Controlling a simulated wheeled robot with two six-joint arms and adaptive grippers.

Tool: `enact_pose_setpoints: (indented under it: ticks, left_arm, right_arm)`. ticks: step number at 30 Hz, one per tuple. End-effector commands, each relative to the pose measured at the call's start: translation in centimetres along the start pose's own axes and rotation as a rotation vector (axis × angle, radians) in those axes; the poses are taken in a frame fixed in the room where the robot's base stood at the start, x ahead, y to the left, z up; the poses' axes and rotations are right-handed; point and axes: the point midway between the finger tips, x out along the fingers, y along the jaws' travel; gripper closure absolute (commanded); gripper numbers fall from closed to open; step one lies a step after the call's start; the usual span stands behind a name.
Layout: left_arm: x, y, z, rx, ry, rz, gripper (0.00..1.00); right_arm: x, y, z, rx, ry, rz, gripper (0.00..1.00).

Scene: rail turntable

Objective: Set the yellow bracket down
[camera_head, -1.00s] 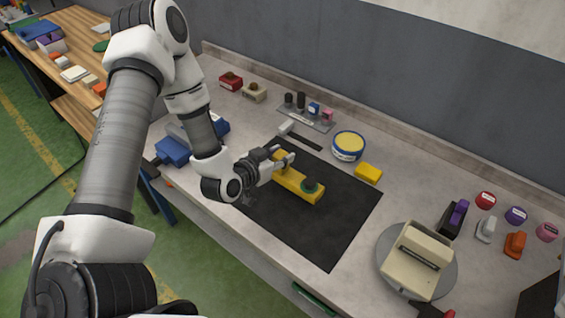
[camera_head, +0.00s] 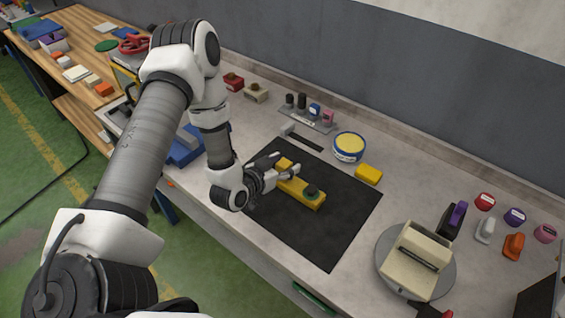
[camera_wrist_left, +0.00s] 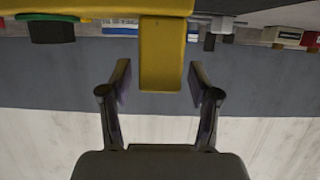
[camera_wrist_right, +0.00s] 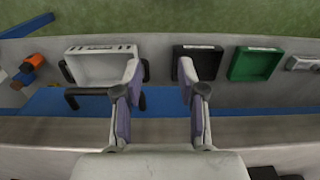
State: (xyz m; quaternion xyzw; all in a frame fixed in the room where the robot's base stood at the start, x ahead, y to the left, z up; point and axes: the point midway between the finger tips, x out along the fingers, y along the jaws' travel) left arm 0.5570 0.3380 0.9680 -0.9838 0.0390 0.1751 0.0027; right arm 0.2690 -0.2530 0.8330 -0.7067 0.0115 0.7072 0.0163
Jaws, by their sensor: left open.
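The yellow bracket (camera_head: 293,188) lies on the black mat (camera_head: 345,225), with a dark round knob on a green ring at its near right end. My left gripper (camera_head: 286,168) is at the bracket's far left end, with its fingers spread. In the left wrist view the bracket's yellow end (camera_wrist_left: 162,55) shows between the two open fingers (camera_wrist_left: 159,80), with a gap on each side. My right gripper (camera_wrist_right: 160,78) is open and empty in the right wrist view; it is not in the head view.
A beige device on a round turntable (camera_head: 385,278) stands to the right. A hammer (camera_head: 305,141) lies behind the bracket. The mat's near right part is clear.

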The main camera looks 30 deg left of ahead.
Motion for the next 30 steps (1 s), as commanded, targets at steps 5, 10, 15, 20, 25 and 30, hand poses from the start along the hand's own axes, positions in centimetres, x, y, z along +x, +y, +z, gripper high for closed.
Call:
enact_pose_setpoints:
  ticks: [5, 10, 15, 20, 25, 30]
  left_arm:
    - [-1.2, -0.1, -0.1, -0.004, -0.001, -0.003, 0.38]
    - [-5.3, -0.1, 0.0, -0.011, 0.000, -0.004, 0.38]
    - [-9.2, -0.1, -0.2, -0.010, -0.001, -0.004, 0.38]
    - [-11.7, 0.0, -0.5, -0.004, -0.002, -0.001, 0.38]
    - [-12.2, 0.0, -0.3, 0.000, 0.000, 0.001, 0.38]
    - [-12.1, 0.0, -0.2, 0.000, 0.000, 0.000, 0.38]
  right_arm:
    - [0.2, 0.0, 0.0, 0.000, 0.001, 0.000, 0.60]
    - [1.1, 0.0, 0.0, 0.000, 0.000, 0.000, 0.60]
    - [0.9, 0.0, 0.0, 0.000, 0.000, 0.000, 0.60]
    - [-0.3, 0.0, 0.0, 0.000, 0.000, 0.000, 0.60]
    - [-0.3, 0.0, 0.0, 0.000, 0.000, 0.000, 0.60]
    - [-0.3, 0.0, 0.0, 0.000, 0.000, 0.000, 0.60]
